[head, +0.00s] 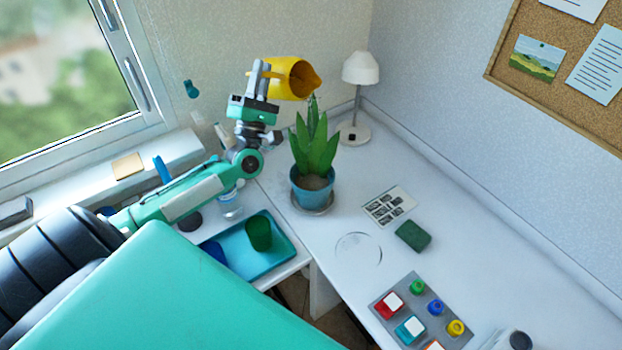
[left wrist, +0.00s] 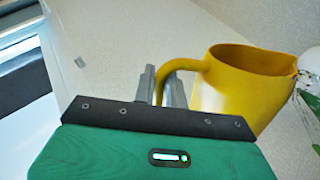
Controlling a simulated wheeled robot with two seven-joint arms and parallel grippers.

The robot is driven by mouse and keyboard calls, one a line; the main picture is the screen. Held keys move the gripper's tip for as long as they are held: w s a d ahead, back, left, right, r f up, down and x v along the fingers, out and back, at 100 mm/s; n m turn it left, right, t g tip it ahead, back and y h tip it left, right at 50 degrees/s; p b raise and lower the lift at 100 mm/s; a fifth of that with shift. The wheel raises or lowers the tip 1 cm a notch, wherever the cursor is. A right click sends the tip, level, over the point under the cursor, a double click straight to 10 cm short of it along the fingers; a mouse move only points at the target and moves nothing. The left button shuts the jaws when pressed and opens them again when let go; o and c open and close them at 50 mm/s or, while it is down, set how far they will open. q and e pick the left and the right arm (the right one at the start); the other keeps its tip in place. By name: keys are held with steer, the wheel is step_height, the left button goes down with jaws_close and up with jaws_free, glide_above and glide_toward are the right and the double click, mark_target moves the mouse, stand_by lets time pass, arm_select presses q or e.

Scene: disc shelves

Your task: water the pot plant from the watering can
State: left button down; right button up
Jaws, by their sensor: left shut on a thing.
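The yellow watering can (head: 291,78) is held up in the air by my left gripper (head: 262,76), above and a little left of the pot plant. It is tilted, its spout pointing right and toward the leaves. In the left wrist view the fingers (left wrist: 162,88) are shut on the handle of the can (left wrist: 245,88). The pot plant (head: 316,150) has tall green leaves in a blue pot (head: 313,192) on a grey saucer on the desk. I cannot tell whether any water is flowing. My right gripper is not in view.
A white lamp (head: 360,72) stands behind the plant on the right. A blue tray (head: 275,268) with a green cup (head: 259,233) lies at the front left. A card (head: 388,207), a green block (head: 413,236) and a grey board (head: 448,318) with coloured pieces lie to the right.

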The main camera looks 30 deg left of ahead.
arm_select(q)
steer(key=shift+r, duration=0.1)
steer(key=n+g+y+p, duration=0.1)
steer(key=n+y, duration=0.1)
steer(key=a+n+g+y+p, duration=0.1)
steer(key=n+y+p, duration=0.1)
steer(key=shift+w+a+r+n, duration=0.1)
steer(key=shift+r+n, duration=0.05)
steer(key=shift+n, duration=0.15)
steer(key=shift+a+n+g+y+p, duration=0.15)
steer(key=shift+n+g+y+p, duration=0.25)
steer(key=shift+n+g, duration=0.15)
steer(key=shift+f, duration=0.25)
steer(key=shift+a+r+n+g, duration=0.15)
steer(key=shift+n+g, duration=0.1)
steer(key=shift+n, duration=0.2)
steer(key=shift+w+a+f+n+g+y+p, duration=0.1)
steer(key=shift+a+f+n+g+y+p, duration=0.3)
steer(key=shift+n+g+p, duration=0.35)
steer(key=shift+w+a+f+n+g+y+p, duration=0.15)
steer(key=shift+f+n+g+y+p, duration=0.35)
steer(key=shift+n, duration=0.35)
steer(key=shift+a+f+n+g, duration=0.2)
steer(key=shift+n+g, duration=0.1)
steer(key=shift+g, duration=0.05)
